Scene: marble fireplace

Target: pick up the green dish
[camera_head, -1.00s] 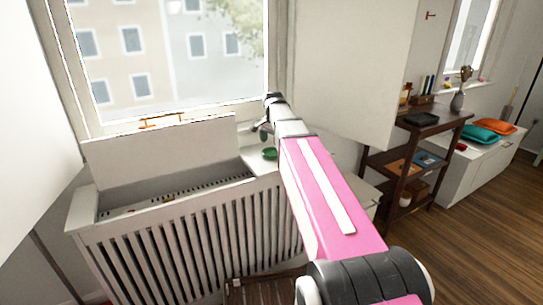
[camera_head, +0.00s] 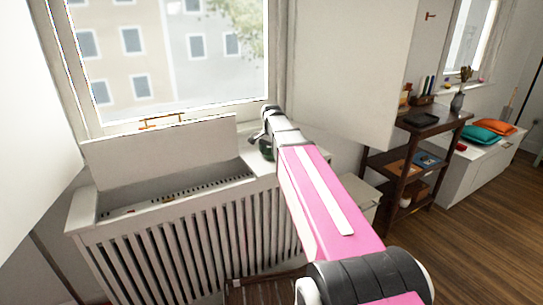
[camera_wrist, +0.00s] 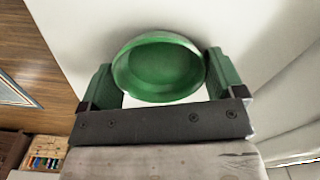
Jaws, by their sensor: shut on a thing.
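The green dish (camera_wrist: 160,72) is a round, shallow bowl; the wrist view looks into its open top. My gripper (camera_wrist: 162,80) is shut on the dish, with one green-padded finger on each side of it. In the head view the dish (camera_head: 267,153) is a small green patch on the white ledge below the window, mostly hidden by my gripper and the pink arm. I cannot tell whether the dish still touches the ledge.
A white slatted radiator cover (camera_head: 185,235) stands below the window, with a raised panel (camera_head: 160,150) behind its opening. A white shutter panel (camera_head: 350,70) is right of my arm. A dark wooden shelf (camera_head: 415,160) stands farther right, beside open wooden floor (camera_head: 480,210).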

